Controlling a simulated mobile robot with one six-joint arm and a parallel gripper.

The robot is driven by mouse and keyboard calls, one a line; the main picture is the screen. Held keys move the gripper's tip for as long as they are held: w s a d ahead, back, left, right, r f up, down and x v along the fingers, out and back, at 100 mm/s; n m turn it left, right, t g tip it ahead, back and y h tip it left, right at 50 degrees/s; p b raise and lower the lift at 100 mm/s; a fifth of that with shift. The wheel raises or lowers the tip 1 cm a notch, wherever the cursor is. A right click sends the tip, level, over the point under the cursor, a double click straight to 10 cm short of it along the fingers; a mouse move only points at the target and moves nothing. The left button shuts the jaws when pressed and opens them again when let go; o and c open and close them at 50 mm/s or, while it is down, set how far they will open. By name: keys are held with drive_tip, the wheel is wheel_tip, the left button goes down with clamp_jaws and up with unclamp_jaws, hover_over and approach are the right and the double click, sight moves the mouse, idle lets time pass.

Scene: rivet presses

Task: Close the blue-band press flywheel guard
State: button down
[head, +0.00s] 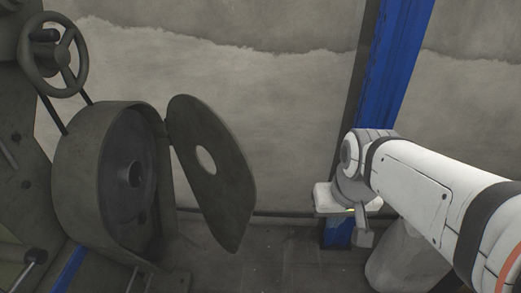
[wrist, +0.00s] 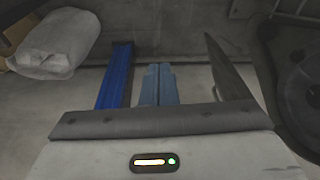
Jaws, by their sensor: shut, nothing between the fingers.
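The flywheel guard (head: 221,191) is a dark grey flat plate with a round hole. It stands swung open, hinged at the right rim of the round flywheel housing (head: 85,193). The flywheel (head: 118,195) shows uncovered inside. A blue band (head: 68,270) marks the press at the lower left. My gripper (head: 364,238) is to the right of the guard, apart from it, pointing down. In the wrist view my gripper (wrist: 159,70) is shut with nothing in it. The guard (wrist: 229,75) shows there nearly edge-on, right of the fingers, with the housing (wrist: 296,85) beyond.
A blue post (head: 397,60) stands against the wall behind my arm. A pale sack (head: 403,262) lies on the floor below my arm and also shows in the wrist view (wrist: 58,42). A handwheel (head: 55,55) sits at the upper left. Open space lies between guard and gripper.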

drive_tip(key=w+a+f+n+g+y+b, duration=0.1)
drive_tip(key=w+a+f+n+y+b, duration=0.3)
drive_tip(key=w, duration=0.6)
drive_tip(key=w+a+f+n+g+y, duration=0.1)
drive_tip(key=w+f+n, duration=0.2)
drive_tip(key=w+f, duration=0.45)
drive_tip(key=w+a+f+n+g+y+b, duration=0.2)
drive_tip(key=w+a+f+n+b, duration=0.15)
drive_tip(key=w, duration=0.85)
drive_tip(key=s+a+f+p, duration=0.1)
drive_tip(key=s+a+f, duration=0.3)
drive_tip(key=a+f, duration=0.3)
drive_tip(key=shift+s+a+f+p, duration=0.2)
drive_tip(key=shift+a+f+p, duration=0.15)
drive_tip(key=shift+f, duration=0.25)
